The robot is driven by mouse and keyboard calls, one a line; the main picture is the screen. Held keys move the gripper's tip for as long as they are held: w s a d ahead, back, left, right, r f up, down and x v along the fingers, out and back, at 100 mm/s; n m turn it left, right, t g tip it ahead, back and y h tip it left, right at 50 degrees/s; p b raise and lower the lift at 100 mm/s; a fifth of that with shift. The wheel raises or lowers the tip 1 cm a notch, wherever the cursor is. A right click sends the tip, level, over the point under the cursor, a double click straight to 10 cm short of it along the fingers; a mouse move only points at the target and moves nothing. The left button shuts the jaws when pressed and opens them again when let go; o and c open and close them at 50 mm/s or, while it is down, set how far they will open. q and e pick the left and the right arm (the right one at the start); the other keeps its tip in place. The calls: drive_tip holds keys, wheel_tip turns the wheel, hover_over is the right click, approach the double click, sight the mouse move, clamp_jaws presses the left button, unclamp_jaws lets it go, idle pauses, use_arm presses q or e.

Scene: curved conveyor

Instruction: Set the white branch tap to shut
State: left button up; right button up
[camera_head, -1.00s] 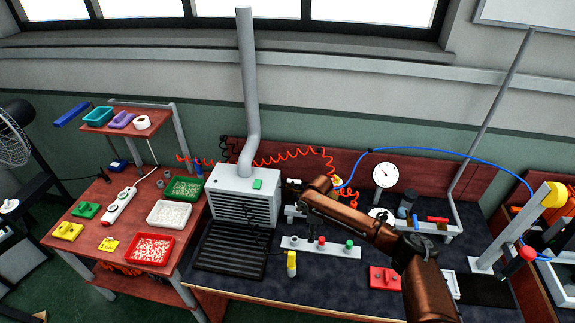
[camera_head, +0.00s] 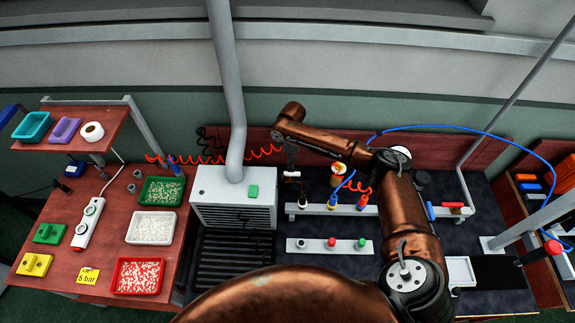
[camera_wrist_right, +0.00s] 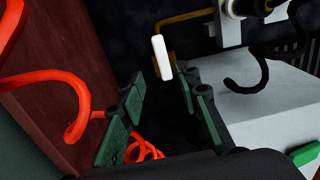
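The white branch tap shows in the right wrist view as a white handle (camera_wrist_right: 162,57) at the end of a brass-coloured pipe. In the head view it is a small white bit (camera_head: 291,174) above the left end of the manifold bar (camera_head: 318,209). My right gripper (camera_wrist_right: 159,82) is open, with green pads on its fingers. The handle's lower end lies at the opening between the fingertips, nearer the right-hand finger in that view. I cannot tell whether it touches. In the head view the right gripper (camera_head: 290,160) hangs just above the tap. My left gripper is not in view.
A grey vented box (camera_head: 230,200) with a duct stands left of the manifold. A red coiled hose (camera_wrist_right: 55,90) runs beside the gripper. A bar with coloured knobs (camera_head: 330,245) lies in front. A blue hose (camera_head: 470,131) arches at the right.

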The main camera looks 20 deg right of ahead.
sight(292, 174)
drive_tip(key=f, duration=0.5)
drive_tip(key=shift+s+d+f, duration=0.1)
drive_tip(key=shift+s+f, duration=0.1)
drive_tip(key=shift+f, duration=0.05)
drive_tip(key=shift+w+f, duration=0.2)
drive_tip(key=shift+f, duration=0.05)
drive_tip(key=shift+s+r, duration=0.2)
drive_tip(key=shift+s, duration=0.15)
drive_tip(key=shift+s+r, duration=0.2)
drive_tip(key=shift+s, duration=0.05)
drive_tip(key=shift+c, duration=0.8)
drive_tip(key=shift+w+f, duration=0.2)
drive_tip(key=shift+w, duration=0.05)
drive_tip(key=shift+c, duration=0.8)
drive_tip(key=shift+w+f, duration=0.1)
drive_tip(key=shift+c, duration=0.8)
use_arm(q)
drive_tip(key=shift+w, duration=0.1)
use_arm(e)
clamp_jaws()
